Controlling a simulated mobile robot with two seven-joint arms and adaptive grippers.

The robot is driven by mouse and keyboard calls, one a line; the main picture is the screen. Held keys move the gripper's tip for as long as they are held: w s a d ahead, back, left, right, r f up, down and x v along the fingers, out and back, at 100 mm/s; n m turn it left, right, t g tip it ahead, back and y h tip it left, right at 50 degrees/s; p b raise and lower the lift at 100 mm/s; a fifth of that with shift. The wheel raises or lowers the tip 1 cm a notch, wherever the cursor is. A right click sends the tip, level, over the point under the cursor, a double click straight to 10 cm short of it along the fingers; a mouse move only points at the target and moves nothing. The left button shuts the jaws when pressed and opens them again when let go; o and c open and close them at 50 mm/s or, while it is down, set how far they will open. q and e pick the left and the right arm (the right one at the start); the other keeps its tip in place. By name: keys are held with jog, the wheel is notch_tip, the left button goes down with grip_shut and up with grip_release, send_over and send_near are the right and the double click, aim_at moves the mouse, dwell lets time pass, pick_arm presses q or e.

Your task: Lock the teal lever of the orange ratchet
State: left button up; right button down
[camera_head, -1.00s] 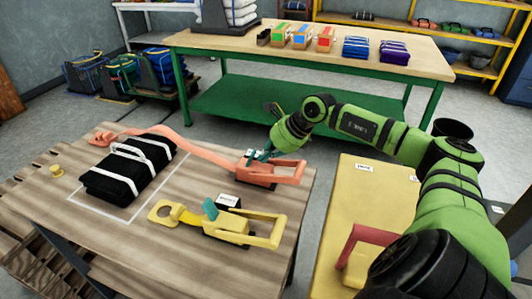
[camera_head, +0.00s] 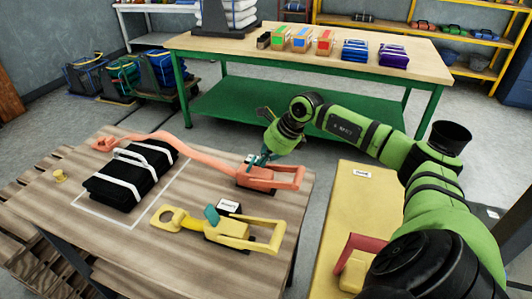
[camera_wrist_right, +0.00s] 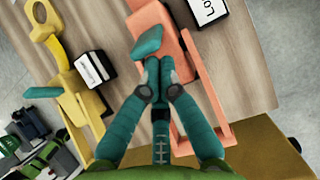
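The orange ratchet (camera_head: 268,177) lies on the wooden table near its right end, with an orange strap running left from it. Its teal lever (camera_wrist_right: 147,43) shows in the right wrist view, just beyond my fingertips. My right gripper (camera_head: 259,160) is above the lever end of the orange ratchet; in the wrist view its teal fingers (camera_wrist_right: 157,70) come together at the tips, with nothing visible between them. I cannot tell whether the tips touch the lever. In the head view the fingers partly hide the lever. My left gripper is out of view.
A yellow ratchet (camera_head: 230,231) with its own teal lever (camera_head: 212,214) lies nearer on the same table. A black bundle with white straps (camera_head: 130,175) lies to the left. A yellow surface (camera_head: 342,210) stands to the right, and a green-framed workbench (camera_head: 310,54) behind.

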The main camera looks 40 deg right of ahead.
jog(key=shift+w+a+r+g+h+p, duration=0.25)
jog(key=shift+w+r+g+p, duration=0.25)
jog(key=shift+p, duration=0.45)
jog(key=shift+w+a+r+g+h+p, duration=0.25)
jog(key=shift+g+p, duration=0.35)
jog(key=shift+p, duration=0.3)
jog(key=shift+w+g+h+p, duration=0.25)
jog(key=shift+g+h+p, duration=0.05)
jog(key=shift+g+p, duration=0.1)
jog(key=shift+w+a+r, duration=0.15)
jog(key=shift+w+a, duration=0.25)
jog(key=shift+w, duration=0.3)
jog(key=shift+p+v, duration=0.4)
jog(key=shift+v, duration=0.4)
jog(key=shift+w, duration=0.1)
